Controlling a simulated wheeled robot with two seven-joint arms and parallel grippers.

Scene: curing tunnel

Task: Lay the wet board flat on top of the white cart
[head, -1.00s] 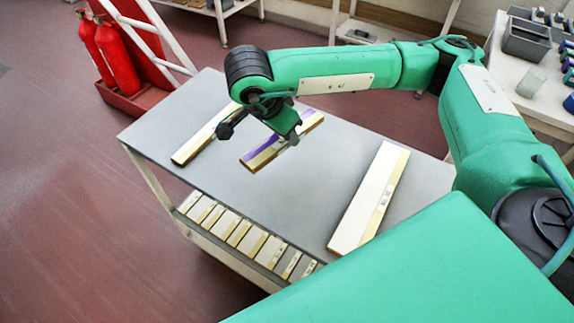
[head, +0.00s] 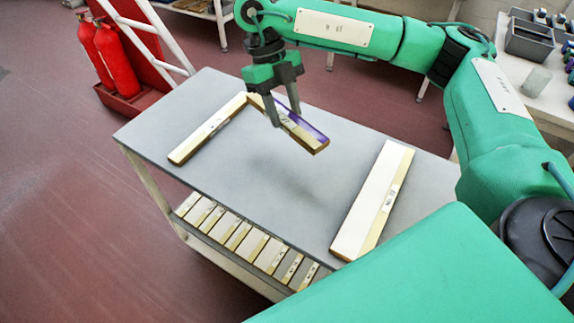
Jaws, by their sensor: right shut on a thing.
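The wet board (head: 309,132) has a glossy purple strip along its upper right side and a pale wood edge. My right gripper (head: 286,117) is shut on it from above, with one finger on each side. The board hangs above the grey top of the cart (head: 262,200), apart from it, with a soft shadow below. It slants from upper left to lower right; I cannot tell if it is exactly level. The cart has a pale frame and a lower shelf. My left gripper is out of view.
One pale board (head: 207,130) lies at the top's left, its far end near the held board in the picture. A wider white board (head: 372,200) lies at the right. Between them the top is clear. Several boards (head: 240,236) lie on the lower shelf. Red cylinders (head: 118,60) stand behind left.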

